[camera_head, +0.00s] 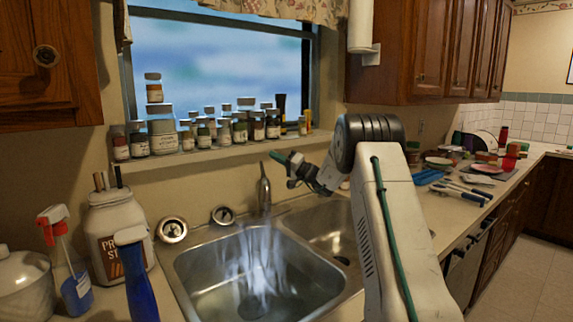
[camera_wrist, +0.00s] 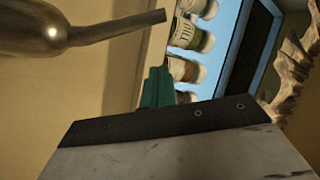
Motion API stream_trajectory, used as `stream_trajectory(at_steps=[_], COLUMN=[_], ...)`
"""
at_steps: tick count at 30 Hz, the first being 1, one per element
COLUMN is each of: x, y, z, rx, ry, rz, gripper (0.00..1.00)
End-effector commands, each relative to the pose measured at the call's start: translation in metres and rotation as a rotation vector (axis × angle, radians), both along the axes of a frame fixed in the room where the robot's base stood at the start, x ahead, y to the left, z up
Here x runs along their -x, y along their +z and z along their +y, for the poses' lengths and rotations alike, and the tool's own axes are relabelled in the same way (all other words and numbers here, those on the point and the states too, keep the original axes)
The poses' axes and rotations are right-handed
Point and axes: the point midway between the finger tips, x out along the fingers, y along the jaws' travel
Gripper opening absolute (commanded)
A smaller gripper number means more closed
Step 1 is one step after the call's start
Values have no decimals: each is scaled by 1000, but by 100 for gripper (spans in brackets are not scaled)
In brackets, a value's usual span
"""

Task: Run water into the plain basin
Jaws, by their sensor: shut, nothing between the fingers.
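A double steel sink has a left basin (camera_head: 200,285) and a right basin (camera_head: 318,222). White streaks of running water (camera_head: 252,258) fall into the left basin; I cannot tell which basin is meant by plain. The metal faucet (camera_head: 264,192) stands behind the left basin. In the wrist view, a metal faucet part (camera_wrist: 45,30) with a thin lever (camera_wrist: 125,25) shows at the upper left. My gripper (camera_head: 275,157) is shut and empty, with green fingertips just above and right of the faucet top. Its fingers also show in the wrist view (camera_wrist: 157,88), apart from the lever.
Several small jars (camera_head: 190,133) line the window sill close behind my gripper. A white canister (camera_head: 118,235), a spray bottle (camera_head: 72,275) and a blue-handled item (camera_head: 138,280) crowd the left counter. Dishes and utensils (camera_head: 462,190) lie on the right counter.

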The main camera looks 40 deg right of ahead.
Motion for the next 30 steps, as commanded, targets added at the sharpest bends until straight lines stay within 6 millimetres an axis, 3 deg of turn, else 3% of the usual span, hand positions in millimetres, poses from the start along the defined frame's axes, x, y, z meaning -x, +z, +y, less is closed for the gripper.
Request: stream_trajectory(at_steps=[4,13,30], x=[-19,0,9], y=[5,-16,-26], z=[12,32,41], rx=[-2,-1,-1], ry=[2,1,1], rz=[1,2,1], gripper=[0,0,0])
